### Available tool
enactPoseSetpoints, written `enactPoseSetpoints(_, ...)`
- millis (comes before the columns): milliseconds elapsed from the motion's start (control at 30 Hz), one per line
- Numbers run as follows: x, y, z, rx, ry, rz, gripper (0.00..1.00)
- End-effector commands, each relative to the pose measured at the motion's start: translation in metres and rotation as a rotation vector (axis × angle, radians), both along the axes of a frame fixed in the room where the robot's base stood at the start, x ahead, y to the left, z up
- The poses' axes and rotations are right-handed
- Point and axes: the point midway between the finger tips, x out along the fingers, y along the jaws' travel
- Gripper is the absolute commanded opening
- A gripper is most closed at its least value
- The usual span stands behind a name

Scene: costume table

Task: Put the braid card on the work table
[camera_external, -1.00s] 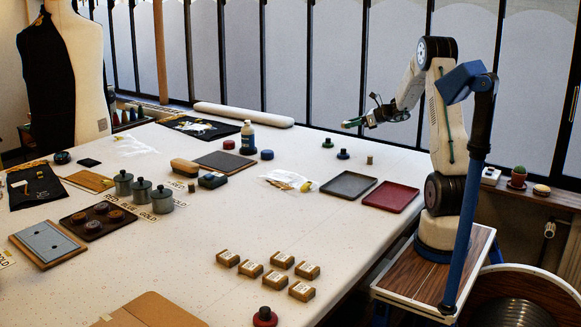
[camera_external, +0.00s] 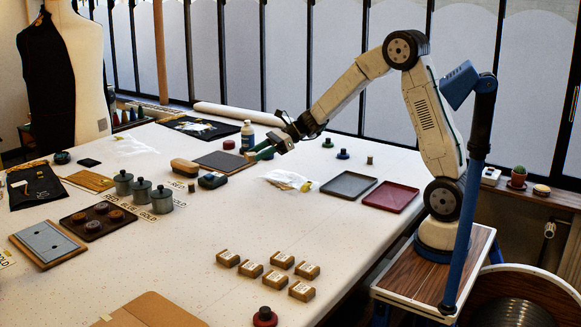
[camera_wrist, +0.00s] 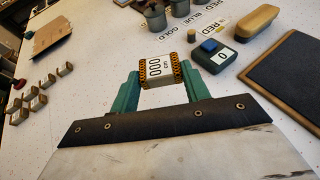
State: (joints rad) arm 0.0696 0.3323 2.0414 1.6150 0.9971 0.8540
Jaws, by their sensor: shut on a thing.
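The braid card (camera_wrist: 160,71) has a white face with dark marks and black-and-gold patterned edges. In the wrist view it sits between the two green fingers of my gripper (camera_wrist: 162,82), which is shut on it. In the external view my gripper (camera_external: 262,153) is over the far middle of the white work table (camera_external: 345,235), at the right end of a dark board. The card shows there only as a small brownish patch (camera_external: 250,156) at the fingertips. I cannot tell how high it is above the table.
The dark wood-edged board (camera_external: 222,162), a brush-like block (camera_external: 185,168) and a blue-topped box (camera_external: 212,181) lie left of my gripper. Grey (camera_external: 348,185) and red (camera_external: 390,197) trays lie right.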

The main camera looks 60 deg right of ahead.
Motion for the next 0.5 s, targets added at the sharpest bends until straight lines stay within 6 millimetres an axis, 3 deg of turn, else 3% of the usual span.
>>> enactPoseSetpoints(33, -0.011, 0.03, 0.0, 0.002, 0.0, 0.046, 0.25)
enactPoseSetpoints(200, -0.053, 0.113, -0.002, 0.003, 0.003, 0.181, 0.25)
enactPoseSetpoints(367, -0.105, 0.184, -0.006, 0.004, 0.007, 0.307, 0.25)
enactPoseSetpoints(500, -0.158, 0.236, -0.01, 0.003, 0.008, 0.413, 0.25)
